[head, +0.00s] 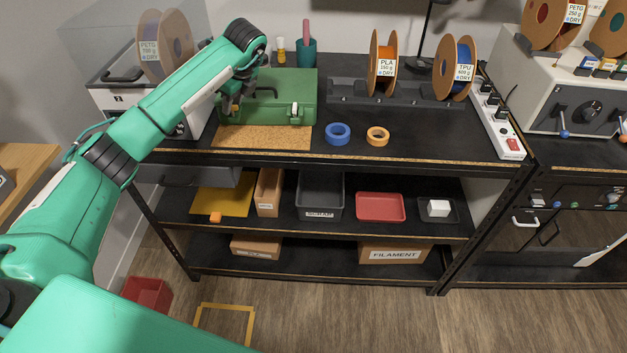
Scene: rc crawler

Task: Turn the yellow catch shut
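A green case (288,88) lies closed on a cork mat (265,137) on the top of the black bench. A small yellowish catch (297,116) shows on the right part of its front edge. A small orange-yellow part also shows at the left of the case, beside my gripper; I cannot tell whether it is a second catch. The catch is too small to tell how it is turned. My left gripper (233,106) points down at the case's left front corner. The arm hides part of that side, and the finger gap cannot be made out. My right gripper is out of view.
A blue tape roll (338,134) and an orange tape roll (378,136) lie right of the mat. Spools (383,65) stand in a dark rack behind. A grey-white machine (182,122) stands left of the case. A power strip (500,125) lies at the right end.

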